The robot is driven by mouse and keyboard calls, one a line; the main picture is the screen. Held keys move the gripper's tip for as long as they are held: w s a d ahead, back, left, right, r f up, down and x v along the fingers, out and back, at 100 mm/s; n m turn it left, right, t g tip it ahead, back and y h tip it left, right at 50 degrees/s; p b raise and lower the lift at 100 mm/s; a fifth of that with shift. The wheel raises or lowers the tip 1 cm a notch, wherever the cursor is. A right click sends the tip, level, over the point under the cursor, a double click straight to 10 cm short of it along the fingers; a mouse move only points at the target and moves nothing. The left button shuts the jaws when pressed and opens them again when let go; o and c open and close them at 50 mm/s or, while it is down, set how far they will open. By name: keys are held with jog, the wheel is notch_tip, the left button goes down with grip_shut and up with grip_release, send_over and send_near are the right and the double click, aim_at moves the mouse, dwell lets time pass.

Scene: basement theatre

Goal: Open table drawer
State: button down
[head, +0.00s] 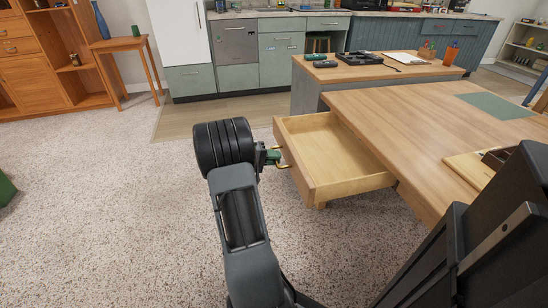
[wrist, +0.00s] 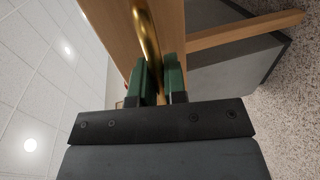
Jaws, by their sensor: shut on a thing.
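The table drawer (head: 338,160) is pulled well out of the wooden table (head: 420,105) and looks empty inside. Its brass handle (head: 283,166) is on the front face, at the drawer's left end in the head view. My gripper (head: 272,158) is at this handle, its green fingers closed on it. In the wrist view, my gripper (wrist: 159,80) has the brass handle (wrist: 147,35) between its two green fingers, with the wooden drawer front (wrist: 110,25) just beyond.
A green mat (head: 495,106) and a wooden tray (head: 470,170) lie on the tabletop. A grey-sided counter (head: 310,95) stands behind the drawer. Speckled carpet to the left of my arm is open. A small side table (head: 125,45) stands at the back left.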

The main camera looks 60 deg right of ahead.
jog(key=shift+w, duration=0.15)
jog(key=c, duration=1.2)
grip_release()
jog(key=shift+a, duration=0.1)
jog(key=p+v, duration=0.3)
jog(key=v, duration=1)
jog(key=shift+w+a, duration=0.3)
jog(key=shift+r, duration=0.1)
jog(key=s+a+r+n+t+y+p, duration=0.2)
jog(key=a+r+t+p, duration=0.3)
jog(key=a+r+p, duration=0.4)
jog(key=s+a+r+n+t+y+p, duration=0.3)
jog(key=a+r+p, duration=0.6)
jog(key=a+r, duration=0.3)
jog(key=s+a+r+n+t+y+p, duration=0.2)
jog(key=a+r+n+t+y+p, duration=0.2)
jog(key=a+r+p, duration=0.5)
jog(key=a+r+t+y, duration=0.2)
jog(key=a, duration=0.1)
jog(key=shift+s+r+t+p, duration=0.25)
jog(key=shift+s+t+p, duration=0.1)
jog(key=shift+t+p, duration=0.05)
